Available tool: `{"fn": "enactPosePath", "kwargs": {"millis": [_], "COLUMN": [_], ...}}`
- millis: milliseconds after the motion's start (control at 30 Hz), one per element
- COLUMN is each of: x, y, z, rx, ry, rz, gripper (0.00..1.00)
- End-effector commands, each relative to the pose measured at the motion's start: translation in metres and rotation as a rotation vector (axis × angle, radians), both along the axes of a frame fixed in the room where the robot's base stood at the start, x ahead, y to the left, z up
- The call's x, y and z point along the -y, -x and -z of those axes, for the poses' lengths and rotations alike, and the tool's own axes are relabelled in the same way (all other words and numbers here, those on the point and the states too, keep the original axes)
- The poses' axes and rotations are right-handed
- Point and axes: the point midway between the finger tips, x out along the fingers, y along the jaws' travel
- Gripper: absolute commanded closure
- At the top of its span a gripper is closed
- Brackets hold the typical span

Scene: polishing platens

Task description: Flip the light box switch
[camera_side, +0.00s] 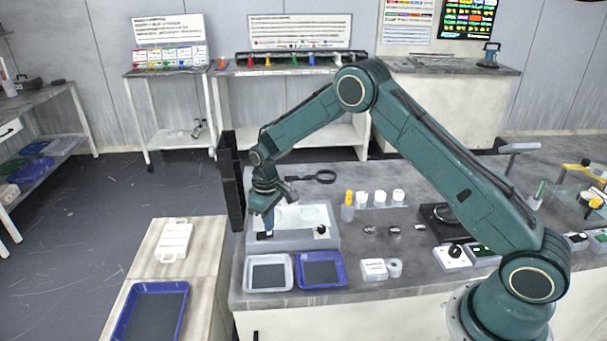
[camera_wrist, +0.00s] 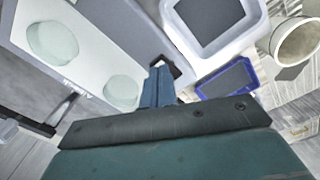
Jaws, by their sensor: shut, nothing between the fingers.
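The light box (camera_side: 290,239) is a grey box with a pale top, near the left end of the bench. In the wrist view its white panel (camera_wrist: 88,30) carries two pale round discs. A small dark switch (camera_wrist: 181,66) shows at the box's front edge, partly hidden by my fingers. My gripper (camera_side: 268,229) points down at the front left part of the box. Its fingers (camera_wrist: 158,84) are together with nothing between them, right beside the switch. I cannot tell whether they touch it, or which way the switch is set.
A white tray (camera_side: 269,289) and a blue tray (camera_side: 345,285) lie in front of the box. A dark upright panel (camera_side: 231,180) stands close to its left. A black knob (camera_side: 321,230) is at its front right. A magnifier (camera_side: 325,176) lies behind it.

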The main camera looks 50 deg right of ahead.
Motion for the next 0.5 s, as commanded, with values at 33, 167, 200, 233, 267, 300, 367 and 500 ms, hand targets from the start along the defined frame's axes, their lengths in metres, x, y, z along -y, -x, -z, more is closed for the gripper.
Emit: {"fn": "enactPosePath", "kwargs": {"millis": [33,167,200,233,267,300,367,500], "x": [0.0,0.0,0.0,0.0,0.0,0.0,-0.0001,0.0], "y": [-0.0001,-0.0001,-0.0001,-0.0001,-0.0001,-0.0001,-0.0002,-0.0002], "z": [0.0007,0.0021,0.0024,0.0027,0.0031,0.0034,0.0041,0.0055], "rx": [0.0,0.0,0.0,0.0,0.0,0.0,0.0,0.0], "ry": [0.0,0.0,0.0,0.0,0.0,0.0,0.0,0.0], "rz": [0.0,0.0,0.0,0.0,0.0,0.0,0.0,0.0], "gripper": [1.0,1.0,1.0,1.0,1.0,1.0,1.0,1.0]}}
